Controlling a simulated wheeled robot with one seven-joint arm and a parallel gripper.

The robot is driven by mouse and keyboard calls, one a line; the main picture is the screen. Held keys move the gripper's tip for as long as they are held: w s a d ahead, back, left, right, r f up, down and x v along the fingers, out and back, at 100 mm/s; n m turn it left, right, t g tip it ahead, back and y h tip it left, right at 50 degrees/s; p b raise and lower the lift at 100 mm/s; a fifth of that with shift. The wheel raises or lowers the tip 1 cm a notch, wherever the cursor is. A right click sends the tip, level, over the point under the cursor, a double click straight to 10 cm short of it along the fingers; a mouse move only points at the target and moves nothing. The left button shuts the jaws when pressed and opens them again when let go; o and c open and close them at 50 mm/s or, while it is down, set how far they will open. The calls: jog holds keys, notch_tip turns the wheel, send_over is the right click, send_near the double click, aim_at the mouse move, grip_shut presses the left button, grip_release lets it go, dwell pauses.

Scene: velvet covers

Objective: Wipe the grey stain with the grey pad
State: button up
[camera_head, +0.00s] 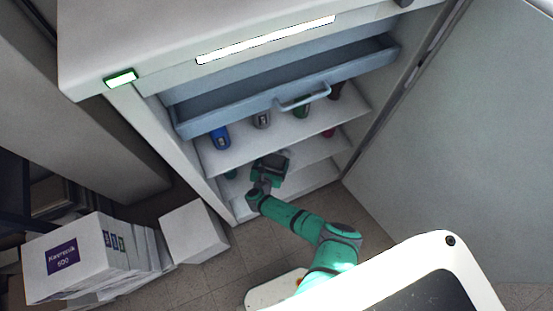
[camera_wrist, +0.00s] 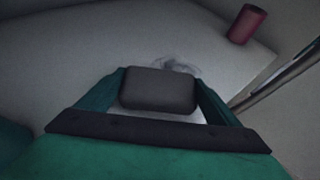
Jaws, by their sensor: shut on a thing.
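My gripper (camera_wrist: 160,95) is shut on the grey pad (camera_wrist: 158,89), a dark rounded block held between the two green fingers. In the wrist view a faint grey stain (camera_wrist: 177,64) shows on the pale shelf (camera_wrist: 90,60) just beyond the pad, partly hidden by it. Whether the pad touches the shelf, I cannot tell. In the head view my gripper (camera_head: 283,157) reaches into the open cabinet at a lower shelf; the pad and stain cannot be made out there.
A red cylinder (camera_wrist: 247,25) stands right of the stain, near the shelf's side. Above, a shelf (camera_head: 237,152) holds a blue container (camera_head: 220,137) and others, below an open blue drawer (camera_head: 255,105). The cabinet door (camera_head: 465,130) is open on the right. White boxes (camera_head: 192,232) stand lower left.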

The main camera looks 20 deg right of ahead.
aim_at(274, 155)
jog(key=shift+a+f, duration=0.1)
jog(key=shift+a, duration=1)
jog(key=shift+w+a, duration=0.1)
jog(key=shift+w, duration=1.2)
jog(key=shift+w+d+r, duration=0.1)
jog(key=shift+d+r, duration=0.05)
jog(key=shift+d, duration=0.8)
jog(key=shift+d+r, duration=0.1)
jog(key=shift+d, duration=0.85)
jog(key=shift+d+f, duration=0.15)
jog(key=shift+d, duration=1.85)
jog(key=shift+d+f, duration=0.15)
jog(key=shift+d, duration=1.85)
jog(key=shift+d+r, duration=0.1)
jog(key=shift+d, duration=1.65)
jog(key=shift+w+a+r, duration=0.1)
jog(key=shift+a, duration=0.05)
